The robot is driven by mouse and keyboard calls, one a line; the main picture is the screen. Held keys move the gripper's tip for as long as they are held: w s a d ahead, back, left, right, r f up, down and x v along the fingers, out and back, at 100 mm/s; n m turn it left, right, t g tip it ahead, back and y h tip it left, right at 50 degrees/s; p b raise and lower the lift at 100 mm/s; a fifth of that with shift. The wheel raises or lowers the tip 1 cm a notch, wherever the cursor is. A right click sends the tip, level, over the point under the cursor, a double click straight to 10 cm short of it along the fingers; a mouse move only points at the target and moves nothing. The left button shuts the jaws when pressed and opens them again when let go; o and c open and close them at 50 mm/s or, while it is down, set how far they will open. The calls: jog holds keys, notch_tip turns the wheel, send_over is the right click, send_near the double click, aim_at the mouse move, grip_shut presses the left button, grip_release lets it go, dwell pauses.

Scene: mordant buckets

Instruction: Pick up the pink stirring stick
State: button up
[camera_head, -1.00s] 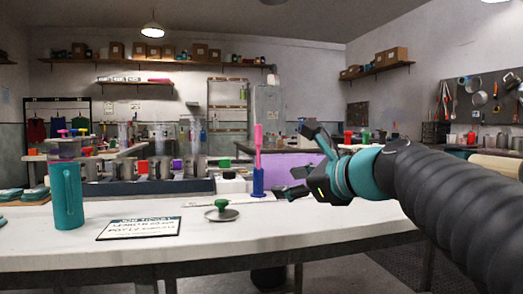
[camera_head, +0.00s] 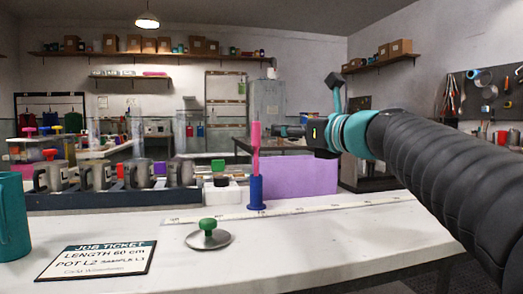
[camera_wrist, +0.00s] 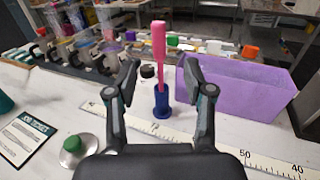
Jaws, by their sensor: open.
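The pink stirring stick (camera_head: 256,146) stands upright in a blue holder (camera_head: 256,193) on the white table. In the wrist view the stick (camera_wrist: 159,48) rises from the blue holder (camera_wrist: 162,103), between and beyond my two fingers. My gripper (camera_wrist: 162,75) is open, with one finger on each side of the stick in the picture and nothing held. In the head view my gripper (camera_head: 310,132) is right of the stick, and one finger points up. I cannot tell the exact gap between the fingertips and the stick.
A purple box (camera_head: 300,175) stands right behind the holder. A long ruler (camera_head: 330,206) lies along the table. A green-knobbed lid (camera_head: 208,236), a job ticket (camera_head: 98,261) and a teal jug (camera_head: 12,220) are at left. Several metal pots (camera_head: 95,175) stand in a rack behind.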

aim_at(259, 126)
jog(key=x, duration=0.7)
jog(key=shift+a+p, duration=0.3)
jog(key=shift+a, duration=0.2)
jog(key=shift+r+p+x, duration=0.15)
jog(key=shift+p+x, duration=0.1)
jog(key=shift+x, duration=1)
jog(key=shift+r+p+x, duration=0.15)
jog(key=shift+p+x, duration=0.1)
jog(key=shift+x, duration=1)
jog(key=shift+w+d, duration=0.15)
grip_shut()
